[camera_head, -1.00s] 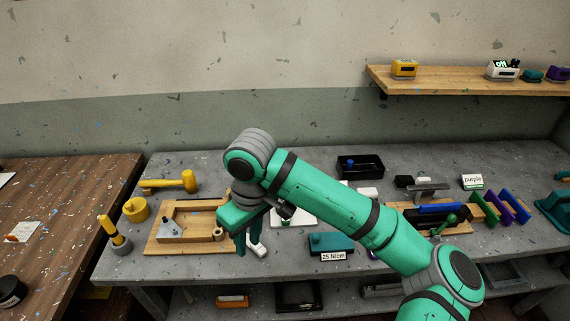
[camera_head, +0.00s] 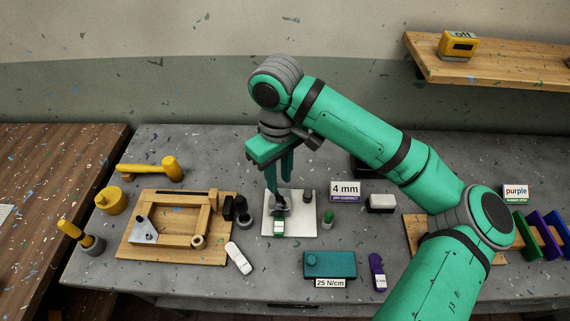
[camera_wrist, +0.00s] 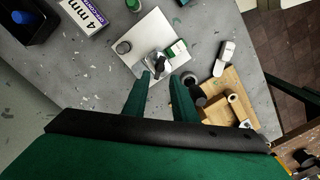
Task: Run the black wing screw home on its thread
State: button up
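A small dark part with grey on it, which looks like the black wing screw (camera_wrist: 157,66), is on the white plate (camera_wrist: 150,30) in the wrist view. In the head view it shows on the plate (camera_head: 303,205) just below my fingertips, partly hidden by them. A green-and-white piece (camera_head: 278,228) sits beside it. My gripper (camera_head: 279,188) points down over the plate. In the wrist view, my gripper's two fingers (camera_wrist: 161,76) are apart with nothing visible between them, and the dark part lies beyond the tips. I cannot tell the screw's thread or seating.
A wooden frame board (camera_head: 130,252) lies left of the plate, with black blocks (camera_head: 240,207) at its right edge and a white piece (camera_head: 238,258) near. A teal block (camera_head: 330,264) stands in front. A "4 mm" sign (camera_head: 345,191) and small green-topped post (camera_head: 327,219) stand right.

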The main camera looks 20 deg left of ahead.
aim_at(280, 196)
jog(key=shift+w+d+f, duration=0.1)
jog(key=shift+w+f, duration=0.1)
jog(key=shift+f, duration=0.4)
jog(key=f, duration=0.5)
jog(key=shift+s+f, duration=0.1)
jog(key=shift+s, duration=0.2)
jog(key=shift+f, duration=0.3)
jog(key=shift+c, duration=0.6)
grip_shut()
jog(key=m, duration=0.9)
jog(key=shift+r, duration=0.1)
jog(key=m, duration=0.5)
jog(key=shift+w, duration=0.1)
jog(key=m, duration=1.6)
jog(key=shift+o, duration=1.6)
grip_release()
